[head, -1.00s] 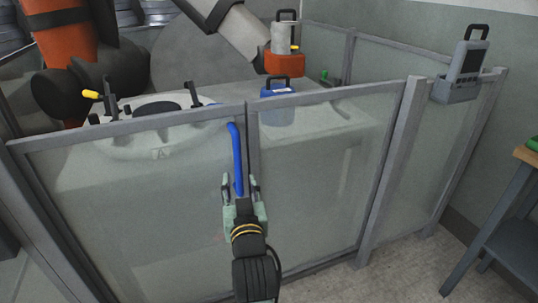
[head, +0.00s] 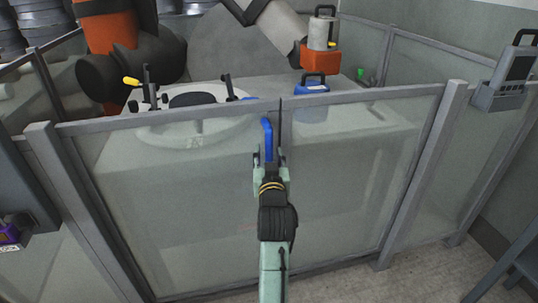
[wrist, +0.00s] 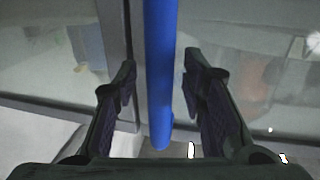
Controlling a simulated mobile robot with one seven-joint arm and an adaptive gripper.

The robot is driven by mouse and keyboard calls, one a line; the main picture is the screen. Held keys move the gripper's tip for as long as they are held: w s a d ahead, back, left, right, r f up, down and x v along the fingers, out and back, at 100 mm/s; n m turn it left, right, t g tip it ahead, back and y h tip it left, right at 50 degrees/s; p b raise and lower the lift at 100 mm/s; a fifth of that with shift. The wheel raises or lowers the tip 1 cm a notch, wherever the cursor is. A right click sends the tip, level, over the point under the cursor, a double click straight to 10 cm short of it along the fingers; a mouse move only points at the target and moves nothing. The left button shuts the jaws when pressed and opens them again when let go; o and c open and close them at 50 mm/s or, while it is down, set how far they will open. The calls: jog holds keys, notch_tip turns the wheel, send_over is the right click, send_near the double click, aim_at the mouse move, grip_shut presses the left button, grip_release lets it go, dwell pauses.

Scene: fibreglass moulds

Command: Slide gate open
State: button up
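The gate is a pair of framed, see-through panels that meet at a narrow upright seam; the left panel (head: 190,215) and right panel (head: 350,170) stand in line. A blue upright bar handle (head: 267,140) is on the gate at the left of the seam. My gripper (head: 270,172) is at the lower part of the handle. In the wrist view the blue handle (wrist: 160,70) runs between the two open fingers (wrist: 160,90), with a gap on each side. The handle's lower end is hidden by my gripper in the head view.
Behind the gate are a white table with a round mould, a blue canister (head: 312,103) and an orange-and-grey robot arm (head: 110,35). A grey post (head: 425,180) stands right of the gate, with a control pendant (head: 512,75) beyond. Another post (head: 85,205) stands at left.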

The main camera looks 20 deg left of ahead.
jog(key=shift+c, duration=0.5)
grip_shut()
dwell(0.3)
